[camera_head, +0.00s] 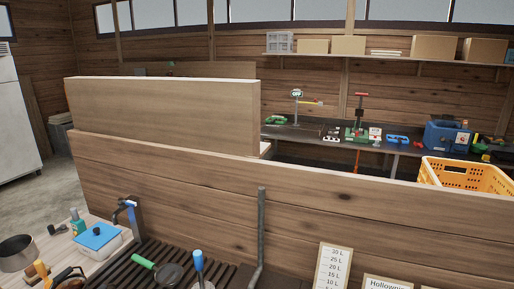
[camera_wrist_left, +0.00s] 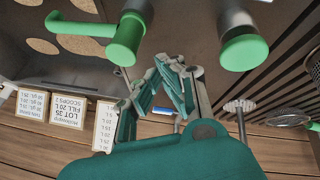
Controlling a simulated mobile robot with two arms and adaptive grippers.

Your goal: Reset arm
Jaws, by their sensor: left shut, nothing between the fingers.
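My left gripper (camera_wrist_left: 172,68) shows in the left wrist view, with teal and grey fingers drawn together and nothing between them. Neither gripper can be made out in the head view. My right gripper is not in view.
A wooden partition (camera_head: 220,200) crosses the head view. Before it are a dark slatted surface (camera_head: 125,268), a blue-lidded box (camera_head: 97,236), a pot (camera_head: 17,254) and an upright grey pipe (camera_head: 261,225). Behind it are an orange crate (camera_head: 430,172) and a cluttered bench. Cards (camera_wrist_left: 68,113) stand left in the wrist view.

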